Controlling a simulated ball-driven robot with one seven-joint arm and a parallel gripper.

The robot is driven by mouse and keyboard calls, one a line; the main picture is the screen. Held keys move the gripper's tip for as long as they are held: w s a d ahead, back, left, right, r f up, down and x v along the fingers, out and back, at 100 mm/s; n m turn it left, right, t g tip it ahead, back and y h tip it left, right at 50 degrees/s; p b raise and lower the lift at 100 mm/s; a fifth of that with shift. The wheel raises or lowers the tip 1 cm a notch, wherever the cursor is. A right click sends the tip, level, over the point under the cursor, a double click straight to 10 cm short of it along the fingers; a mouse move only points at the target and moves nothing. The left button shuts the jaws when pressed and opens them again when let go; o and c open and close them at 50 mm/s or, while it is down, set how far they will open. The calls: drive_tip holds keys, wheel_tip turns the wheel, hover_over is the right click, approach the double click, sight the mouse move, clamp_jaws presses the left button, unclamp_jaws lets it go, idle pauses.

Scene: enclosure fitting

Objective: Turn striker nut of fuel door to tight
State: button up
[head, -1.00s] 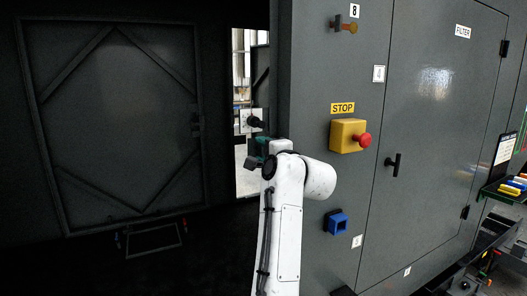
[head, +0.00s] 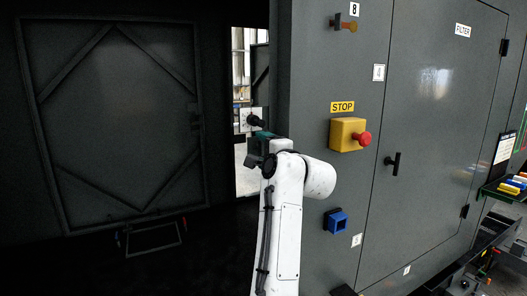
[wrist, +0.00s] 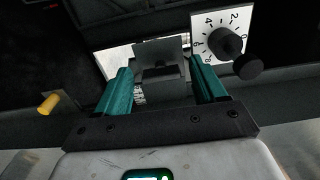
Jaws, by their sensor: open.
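My gripper (head: 260,146) is at the enclosure's left edge, by the gap to the dark interior. In the wrist view my gripper (wrist: 160,78) has its two teal fingers spread apart. A dark grey block (wrist: 160,70) with a flat plate above it shows between the fingers; I cannot tell whether it touches them or whether it is the striker nut. A black knob (wrist: 225,43) on a white numbered dial plate (wrist: 200,35) is just beyond the right finger. The knob also shows in the head view (head: 255,119), just above my gripper. I cannot clearly identify the striker nut.
A yellow STOP box with a red button (head: 362,138), a blue socket (head: 337,222) and a black door handle (head: 393,163) are on the grey front at right. A braced dark panel (head: 120,120) is at left. A yellow-ended part (wrist: 48,104) is left of my gripper.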

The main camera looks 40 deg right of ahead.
drive_tip(key=b+v, duration=0.3)
drive_tip(key=v, duration=0.8)
drive_tip(key=shift+w, duration=0.1)
drive_tip(key=s+a+f+n+g+y+b, duration=0.1)
drive_tip(key=s+a+f+n+g, duration=0.25)
drive_tip(key=f, duration=0.75)
drive_tip(key=s+a+f+n+g+y, duration=0.15)
drive_tip(key=f+n, duration=0.25)
drive_tip(key=f, duration=0.6)
drive_tip(key=s+a+f+n+g+y+b, duration=0.1)
drive_tip(key=s+a+f+n+g, duration=0.25)
drive_tip(key=f, duration=0.75)
drive_tip(key=s+a+f+n+g, duration=0.4)
drive_tip(key=s+f, duration=0.6)
drive_tip(key=s, duration=0.2)
drive_tip(key=s+a+f+n+g+y, duration=0.1)
drive_tip(key=s+a+f+n+g, duration=0.3)
drive_tip(key=s+f, duration=0.6)
drive_tip(key=shift+s+a+f+n, duration=0.25)
drive_tip(key=shift+s+n, duration=0.55)
drive_tip(key=shift+s, duration=0.35)
